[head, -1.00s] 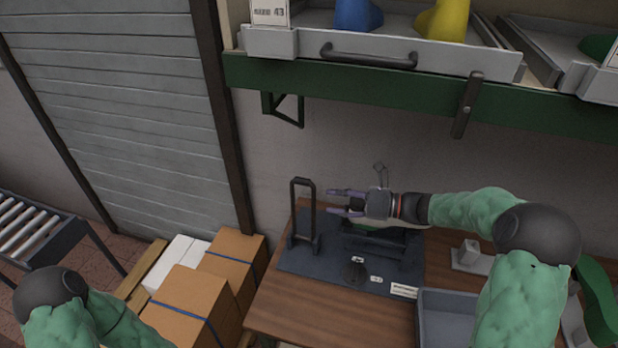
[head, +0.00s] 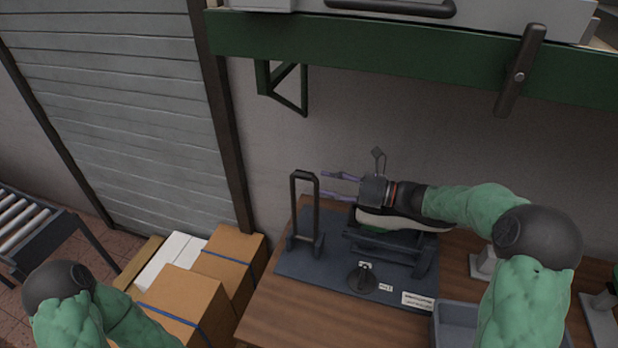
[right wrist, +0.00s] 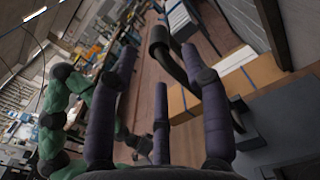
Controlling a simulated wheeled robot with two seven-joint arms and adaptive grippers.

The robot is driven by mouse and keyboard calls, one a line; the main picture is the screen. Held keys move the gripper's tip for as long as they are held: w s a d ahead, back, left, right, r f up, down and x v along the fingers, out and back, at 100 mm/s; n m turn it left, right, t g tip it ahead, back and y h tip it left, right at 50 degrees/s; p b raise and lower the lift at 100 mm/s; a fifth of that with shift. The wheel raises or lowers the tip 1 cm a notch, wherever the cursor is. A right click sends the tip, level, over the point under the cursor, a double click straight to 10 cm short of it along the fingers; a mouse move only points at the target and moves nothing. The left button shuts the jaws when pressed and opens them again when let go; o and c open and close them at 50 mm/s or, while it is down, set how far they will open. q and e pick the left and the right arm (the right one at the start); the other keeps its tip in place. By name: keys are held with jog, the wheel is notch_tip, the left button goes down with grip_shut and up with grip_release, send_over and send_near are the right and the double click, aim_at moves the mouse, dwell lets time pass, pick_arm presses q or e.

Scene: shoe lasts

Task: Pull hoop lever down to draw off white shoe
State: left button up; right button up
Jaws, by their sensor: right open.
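The dark hoop lever (head: 305,176) stands upright at the left end of a dark base plate (head: 300,262) on the bench. My right gripper (head: 323,185) points left, its purple fingers apart and empty, the tips just right of the hoop near its upper part. In the right wrist view my gripper's open fingers (right wrist: 165,85) show with a dark curved bar, seemingly the hoop (right wrist: 160,42), beyond them. The shoe (head: 378,220), its white sole edge and some green showing, sits on the dark stand; my right wrist and forearm hide much of it. My left gripper is out of view.
A grey bin (head: 458,318) is at the bench's front right. Cardboard boxes (head: 185,300) stand left of the wooden bench (head: 270,318). A green shelf beam (head: 400,50) with a bracket (head: 285,85) hangs above. A roller conveyor (head: 25,225) is at far left.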

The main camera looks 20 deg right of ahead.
aim_at(318, 178)
jog(key=shift+b+x, duration=0.35)
jog(key=shift+x, duration=2.75)
grip_shut()
